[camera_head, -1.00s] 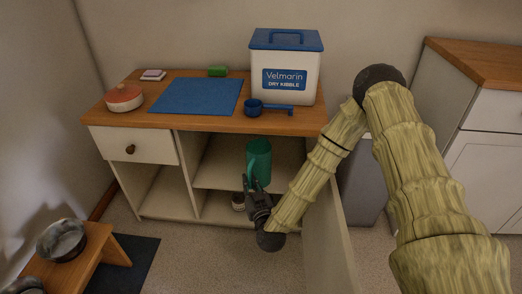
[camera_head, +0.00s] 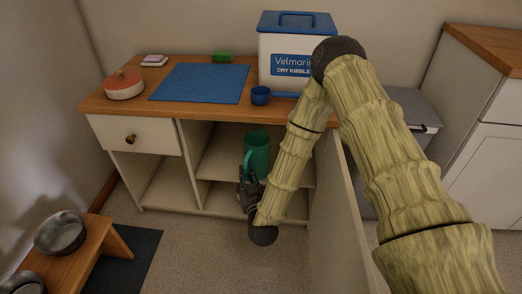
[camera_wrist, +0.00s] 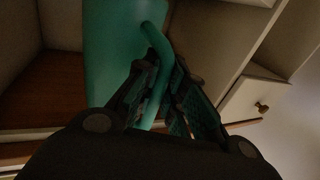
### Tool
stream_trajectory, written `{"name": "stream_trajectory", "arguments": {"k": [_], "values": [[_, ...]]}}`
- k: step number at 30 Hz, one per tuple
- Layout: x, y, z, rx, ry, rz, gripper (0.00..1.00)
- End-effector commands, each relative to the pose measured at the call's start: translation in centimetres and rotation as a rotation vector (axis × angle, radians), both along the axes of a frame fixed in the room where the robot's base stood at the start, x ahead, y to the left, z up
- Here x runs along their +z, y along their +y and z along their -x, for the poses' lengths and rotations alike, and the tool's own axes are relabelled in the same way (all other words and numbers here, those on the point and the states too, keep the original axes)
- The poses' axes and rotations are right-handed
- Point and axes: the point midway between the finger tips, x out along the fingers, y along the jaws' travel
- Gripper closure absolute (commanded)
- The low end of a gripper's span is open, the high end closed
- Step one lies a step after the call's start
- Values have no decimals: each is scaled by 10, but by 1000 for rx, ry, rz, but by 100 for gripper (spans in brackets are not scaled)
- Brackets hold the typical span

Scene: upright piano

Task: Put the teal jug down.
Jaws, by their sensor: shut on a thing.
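The teal jug (camera_head: 258,150) is upright at the right-hand open compartment of the cabinet, in front of or over its middle shelf (camera_head: 222,170). I cannot tell whether its base touches the shelf. My gripper (camera_head: 247,182) is shut on the jug's handle, on the near left side. In the wrist view the teal jug (camera_wrist: 112,60) fills the upper left, and its curved handle runs down between the fingers of my gripper (camera_wrist: 160,95). The jug's lower part is partly hidden by my gripper and arm.
On the cabinet top (camera_head: 135,105) are a blue mat (camera_head: 200,83), a lidded pot (camera_head: 123,85), a blue scoop (camera_head: 261,95) and a kibble bin (camera_head: 285,45). An open door (camera_head: 335,220) stands right of the compartment. A wooden stand with metal bowls (camera_head: 60,233) is at lower left.

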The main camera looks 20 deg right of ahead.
Motion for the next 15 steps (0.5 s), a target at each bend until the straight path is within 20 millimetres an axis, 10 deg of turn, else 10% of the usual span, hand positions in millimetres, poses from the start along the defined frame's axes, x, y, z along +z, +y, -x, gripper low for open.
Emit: {"name": "stream_trajectory", "arguments": {"k": [15], "values": [[-10,14,9,-40,-5,3,100]]}}
